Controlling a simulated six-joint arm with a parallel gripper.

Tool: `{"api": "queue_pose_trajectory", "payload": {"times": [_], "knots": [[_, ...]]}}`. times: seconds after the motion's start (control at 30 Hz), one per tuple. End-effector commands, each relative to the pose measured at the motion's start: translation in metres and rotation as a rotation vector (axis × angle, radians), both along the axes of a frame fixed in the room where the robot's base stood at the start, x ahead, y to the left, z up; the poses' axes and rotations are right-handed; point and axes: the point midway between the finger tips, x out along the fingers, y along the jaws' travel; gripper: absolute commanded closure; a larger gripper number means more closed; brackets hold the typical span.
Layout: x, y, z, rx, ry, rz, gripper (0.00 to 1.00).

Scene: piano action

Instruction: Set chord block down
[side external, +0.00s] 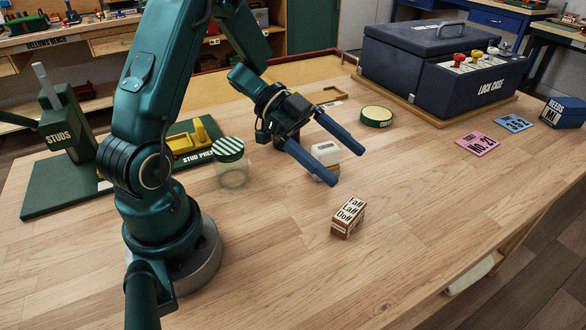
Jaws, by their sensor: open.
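The chord block (348,217) is a small brown block with a white label of dark lettering. It rests on the wooden table in the middle foreground of the side external view. My gripper (346,168) has two long blue fingers spread wide apart, with nothing between them. It hangs above and behind the block, a little to its left, and looks apart from it. A small white box (326,160) stands behind the fingers and is partly hidden by them.
A jar with a green striped lid (230,163) stands left of my gripper. A round green tin (376,117) and a dark blue lock case (440,65) are behind. Pink (477,145) and blue (514,122) cards lie at right. The table around the block is clear.

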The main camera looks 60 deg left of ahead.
Motion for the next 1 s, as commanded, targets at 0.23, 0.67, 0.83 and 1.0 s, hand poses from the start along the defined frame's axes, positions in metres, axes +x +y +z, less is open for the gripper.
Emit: {"api": "queue_pose_trajectory", "payload": {"times": [0.23,0.67,0.83,1.0], "knots": [[0.076,0.022,0.046,0.268,-0.249,0.413,0.0],[0.01,0.072,0.1,0.446,0.013,1.218,0.0],[-0.062,0.037,0.074,0.398,0.341,1.231,0.0],[-0.109,0.002,0.058,0.364,0.551,1.143,0.0]]}}
